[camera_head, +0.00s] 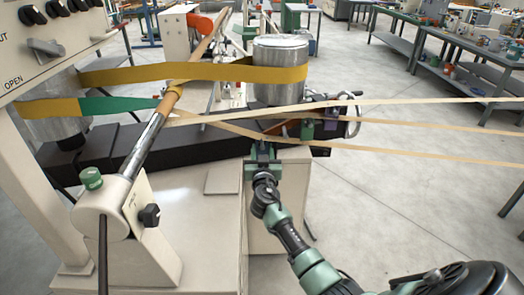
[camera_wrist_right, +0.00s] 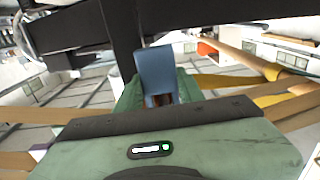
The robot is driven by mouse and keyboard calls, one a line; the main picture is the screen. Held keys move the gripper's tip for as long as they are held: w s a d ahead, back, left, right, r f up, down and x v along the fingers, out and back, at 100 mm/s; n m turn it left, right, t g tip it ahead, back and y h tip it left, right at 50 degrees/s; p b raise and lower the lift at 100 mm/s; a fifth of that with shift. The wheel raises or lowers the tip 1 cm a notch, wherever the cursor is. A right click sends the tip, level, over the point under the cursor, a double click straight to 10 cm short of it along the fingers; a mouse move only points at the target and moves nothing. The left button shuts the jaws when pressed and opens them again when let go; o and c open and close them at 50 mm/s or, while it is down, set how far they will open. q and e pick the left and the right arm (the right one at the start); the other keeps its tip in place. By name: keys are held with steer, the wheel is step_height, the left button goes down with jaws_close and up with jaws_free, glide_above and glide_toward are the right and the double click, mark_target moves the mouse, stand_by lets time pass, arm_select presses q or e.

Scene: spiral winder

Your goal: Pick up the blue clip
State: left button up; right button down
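The blue clip (camera_wrist_right: 156,72) shows in the right wrist view, upright just beyond the gripper's green body and below a dark machine beam. Its lower part lies between or just in front of the green fingers of my right gripper (camera_wrist_right: 160,98). I cannot tell whether the fingers press on it. In the head view my right gripper (camera_head: 262,150) is at the front edge of the dark machine arm, under the tan strips. I cannot make out the clip there. My left gripper is in neither view.
A dark machine arm (camera_head: 170,146) runs across in front of the gripper. Tan strips (camera_head: 420,104) stretch to the right above it. A metal cylinder (camera_head: 281,70) with a yellow band stands behind. A slanted roller (camera_head: 150,140) is at left. Open floor lies to the right.

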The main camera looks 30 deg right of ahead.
stand_by(0.3)
steer(key=shift+b, duration=0.35)
steer(key=r+b+v, duration=0.1)
steer(key=b+v, duration=0.1)
steer(key=v, duration=1.6)
steer(key=shift+r, duration=0.15)
steer(key=shift+a, duration=0.15)
